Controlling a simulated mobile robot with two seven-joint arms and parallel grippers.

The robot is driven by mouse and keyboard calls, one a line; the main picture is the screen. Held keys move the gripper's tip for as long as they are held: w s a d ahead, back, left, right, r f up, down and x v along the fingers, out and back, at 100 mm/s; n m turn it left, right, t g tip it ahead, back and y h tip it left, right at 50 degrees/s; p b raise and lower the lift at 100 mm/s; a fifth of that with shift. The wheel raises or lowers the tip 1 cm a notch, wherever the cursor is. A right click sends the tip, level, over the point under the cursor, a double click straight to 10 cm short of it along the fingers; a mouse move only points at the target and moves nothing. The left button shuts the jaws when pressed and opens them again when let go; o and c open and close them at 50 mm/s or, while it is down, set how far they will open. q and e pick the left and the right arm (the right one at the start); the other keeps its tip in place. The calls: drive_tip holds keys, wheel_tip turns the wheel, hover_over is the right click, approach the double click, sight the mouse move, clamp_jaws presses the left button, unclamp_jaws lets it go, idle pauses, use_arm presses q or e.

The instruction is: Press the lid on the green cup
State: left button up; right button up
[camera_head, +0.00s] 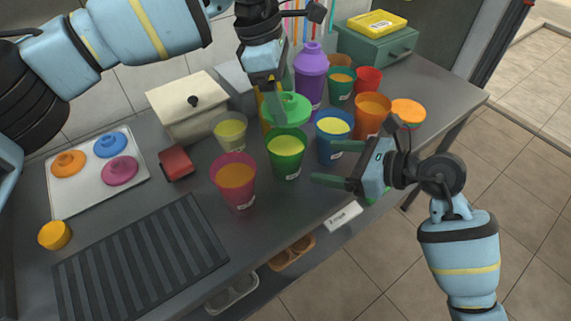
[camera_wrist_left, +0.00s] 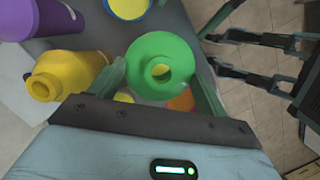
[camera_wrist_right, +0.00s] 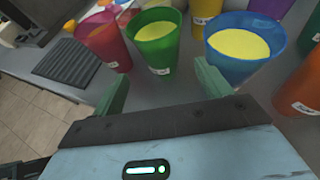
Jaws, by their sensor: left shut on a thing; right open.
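The green cup (camera_head: 286,158) stands upright on the table with yellow liquid in it; it also shows in the right wrist view (camera_wrist_right: 157,45). My left gripper (camera_head: 277,104) is shut on a round green lid (camera_head: 293,107). In the left wrist view the lid (camera_wrist_left: 150,48), with a hole in its raised middle, sits between the two fingers. The lid appears just behind and above the green cup, apart from its rim. My right gripper (camera_head: 327,163) is open and empty, to the right of the green cup and in front of the blue cup (camera_head: 333,150).
A pink cup (camera_head: 234,190) stands left of the green cup, and an orange cup (camera_head: 371,118) to the right. A purple bottle (camera_head: 311,80) and a yellow bottle (camera_wrist_left: 80,72) stand behind. A white tray (camera_head: 60,205) holds coloured lids. A ridged dark mat (camera_head: 140,265) lies at front left.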

sight(286, 157)
drive_tip(key=x, duration=1.1)
drive_tip(key=shift+w+a+f, duration=0.1)
drive_tip(key=shift+a, duration=0.15)
drive_tip(key=shift+c, duration=0.5)
drive_tip(key=c, duration=1)
use_arm(q)
drive_tip(key=shift+f, duration=2.55)
use_arm(e)
drive_tip(key=shift+c, duration=0.2)
use_arm(q)
drive_tip(key=shift+f, duration=0.85)
drive_tip(key=shift+f, duration=0.75)
